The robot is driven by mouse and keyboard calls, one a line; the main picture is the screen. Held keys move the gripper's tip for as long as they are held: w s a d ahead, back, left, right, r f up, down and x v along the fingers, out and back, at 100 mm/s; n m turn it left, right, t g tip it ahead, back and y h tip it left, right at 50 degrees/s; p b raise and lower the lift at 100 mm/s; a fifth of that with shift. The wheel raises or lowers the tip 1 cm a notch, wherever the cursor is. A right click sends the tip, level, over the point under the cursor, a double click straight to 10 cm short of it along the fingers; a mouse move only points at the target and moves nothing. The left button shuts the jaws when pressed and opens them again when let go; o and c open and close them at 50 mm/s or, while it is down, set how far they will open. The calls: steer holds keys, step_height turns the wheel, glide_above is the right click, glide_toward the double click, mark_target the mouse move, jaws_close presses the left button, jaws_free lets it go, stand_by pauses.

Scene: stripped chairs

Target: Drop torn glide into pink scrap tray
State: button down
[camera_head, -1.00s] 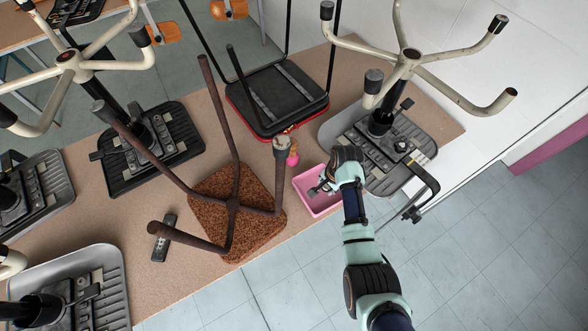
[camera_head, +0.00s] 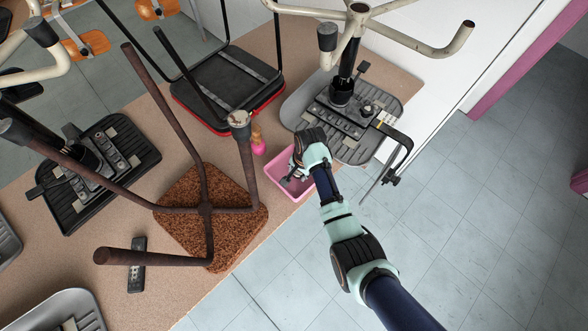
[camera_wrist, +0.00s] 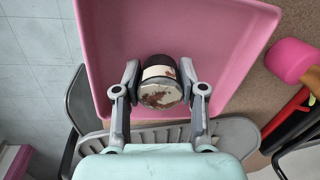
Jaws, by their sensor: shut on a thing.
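The torn glide (camera_wrist: 160,94) is a short dark cylinder with a pale, brown-patched end face. My gripper (camera_wrist: 160,72) is shut on it, one finger on each side, in the wrist view. The pink scrap tray (camera_wrist: 112,35) spreads behind the glide, and the glide appears over its open inside. In the head view my gripper (camera_head: 291,175) is over the pink tray (camera_head: 282,190), at the table's edge; the glide cannot be made out there. How high the glide is above the tray floor is hard to tell.
An upturned chair with a brown speckled seat (camera_head: 190,235) stands left of the tray, its legs rising close by. A grey chair seat with a pale leg base (camera_head: 375,145) lies right. A clamp (camera_head: 395,160) overhangs the edge.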

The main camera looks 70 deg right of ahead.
steer(key=shift+r, duration=0.1)
steer(key=c, duration=0.6)
jaws_free()
steer(key=shift+r, duration=0.1)
steer(key=r, duration=0.4)
steer(key=s+r, duration=0.1)
steer(key=r, duration=0.6)
steer(key=shift+s+a+r, duration=0.2)
steer(key=shift+s+r, duration=0.1)
steer(key=shift+s, duration=0.05)
